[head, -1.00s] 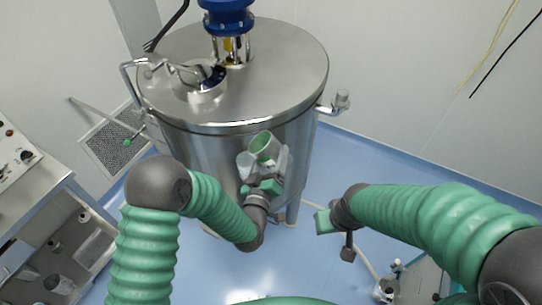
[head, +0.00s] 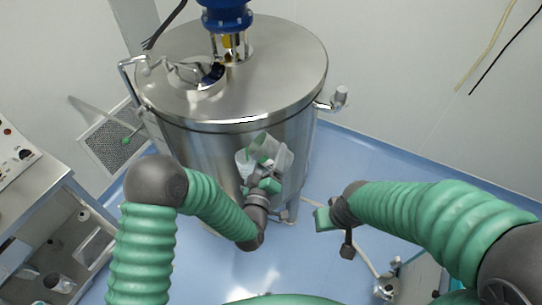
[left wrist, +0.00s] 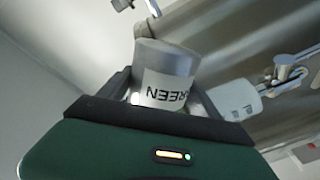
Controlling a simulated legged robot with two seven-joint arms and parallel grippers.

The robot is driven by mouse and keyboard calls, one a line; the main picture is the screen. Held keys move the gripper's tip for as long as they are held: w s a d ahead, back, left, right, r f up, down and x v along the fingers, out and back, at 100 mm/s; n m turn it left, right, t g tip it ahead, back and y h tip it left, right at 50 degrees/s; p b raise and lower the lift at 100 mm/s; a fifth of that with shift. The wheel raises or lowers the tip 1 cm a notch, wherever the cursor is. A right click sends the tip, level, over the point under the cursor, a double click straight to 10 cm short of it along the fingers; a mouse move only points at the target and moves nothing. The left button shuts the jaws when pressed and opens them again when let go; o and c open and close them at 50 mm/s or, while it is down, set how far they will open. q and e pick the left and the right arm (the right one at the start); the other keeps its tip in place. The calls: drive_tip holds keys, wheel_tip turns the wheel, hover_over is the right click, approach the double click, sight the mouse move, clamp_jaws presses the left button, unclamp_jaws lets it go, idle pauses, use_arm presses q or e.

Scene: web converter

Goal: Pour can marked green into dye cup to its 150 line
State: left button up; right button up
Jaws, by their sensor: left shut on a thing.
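My left gripper (head: 264,178) is shut on a pale grey can (head: 270,148) in front of the steel tank. The can is tilted, and its inside looks green. In the left wrist view the can (left wrist: 165,65) sits between the fingers, its white label reading GREEN upside down. A whitish cup (head: 243,160) shows just left of the can in the head view, partly hidden. A white cup-like thing with small marks (left wrist: 238,100) shows beside the can in the left wrist view. Its lines and level cannot be read. My right gripper (head: 328,220) is lower right, apart from both; its jaws are unclear.
A large steel tank (head: 285,75) with a blue-topped mixer stands behind the left gripper. A side fitting (head: 335,100) sticks out at its right. A bench with a control panel (head: 12,155) is at the left. Blue floor (head: 400,165) is open at the right.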

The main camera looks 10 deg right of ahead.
use_arm(q)
drive_tip(key=shift+f+n, duration=0.15)
drive_tip(key=shift+n, duration=0.15)
drive_tip(key=shift+r+n+p, duration=0.85)
drive_tip(key=shift+n+p, duration=0.2)
drive_tip(key=shift+n, duration=0.25)
idle(0.4)
drive_tip(key=shift+w, duration=0.1)
